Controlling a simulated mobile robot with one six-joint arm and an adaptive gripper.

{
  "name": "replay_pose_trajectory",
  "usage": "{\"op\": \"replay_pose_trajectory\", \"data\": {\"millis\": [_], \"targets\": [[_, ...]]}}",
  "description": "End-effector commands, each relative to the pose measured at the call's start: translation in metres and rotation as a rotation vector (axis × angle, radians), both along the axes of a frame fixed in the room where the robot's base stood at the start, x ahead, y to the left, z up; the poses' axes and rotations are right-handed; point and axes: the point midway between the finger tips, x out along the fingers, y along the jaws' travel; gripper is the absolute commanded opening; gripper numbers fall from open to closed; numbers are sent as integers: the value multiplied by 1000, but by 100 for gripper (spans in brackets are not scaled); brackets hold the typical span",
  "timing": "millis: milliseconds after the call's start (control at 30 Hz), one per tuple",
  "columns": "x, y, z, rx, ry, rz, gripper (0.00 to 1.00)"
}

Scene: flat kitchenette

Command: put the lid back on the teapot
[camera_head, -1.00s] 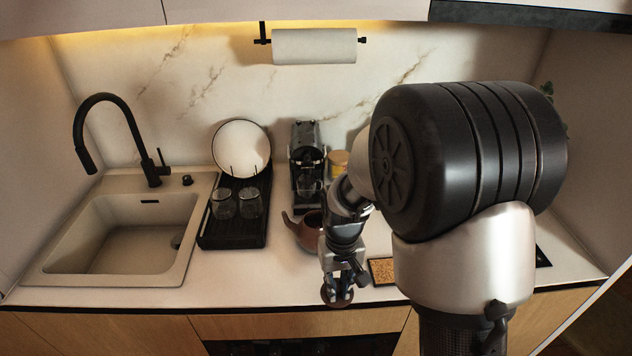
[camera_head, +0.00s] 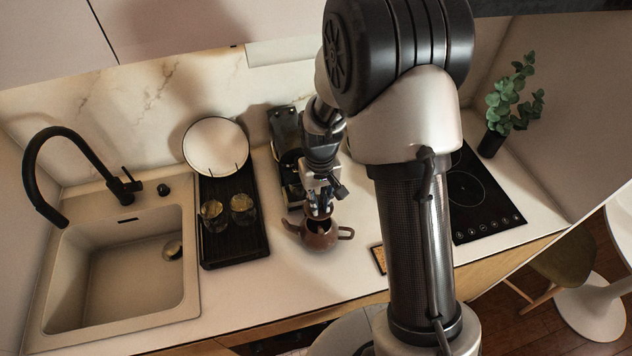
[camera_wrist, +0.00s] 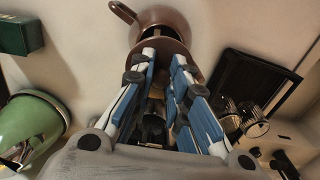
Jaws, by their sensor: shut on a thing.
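The brown teapot (camera_head: 320,241) stands upright on the counter, spout to the left and handle to the right. My gripper (camera_head: 319,206) points down right over its top. It is shut on the brown lid (camera_wrist: 170,45), a round disc at the fingertips in the wrist view. The teapot (camera_wrist: 163,16) shows just beyond the lid there, its handle at upper left. The lid overlaps the teapot's top in both views. I cannot tell whether it touches the rim.
A black drying rack (camera_head: 234,250) with a plate (camera_head: 215,147) and two glasses stands left of the teapot. A black coffee machine (camera_head: 286,135) is behind it. The counter in front is clear.

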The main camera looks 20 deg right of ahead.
Motion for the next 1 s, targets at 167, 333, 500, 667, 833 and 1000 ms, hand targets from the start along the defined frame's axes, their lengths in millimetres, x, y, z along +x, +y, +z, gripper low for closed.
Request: {"op": "replay_pose_trajectory", "data": {"millis": [167,333,500,667,833,1000], "targets": [[0,0,-8,0,0,0,0],[0,0,-21,0,0,0,0],[0,0,-38,0,1,0,0],[0,0,-54,0,0,0,0],[0,0,-63,0,-1,0,0],[0,0,-64,0,-1,0,0]]}}
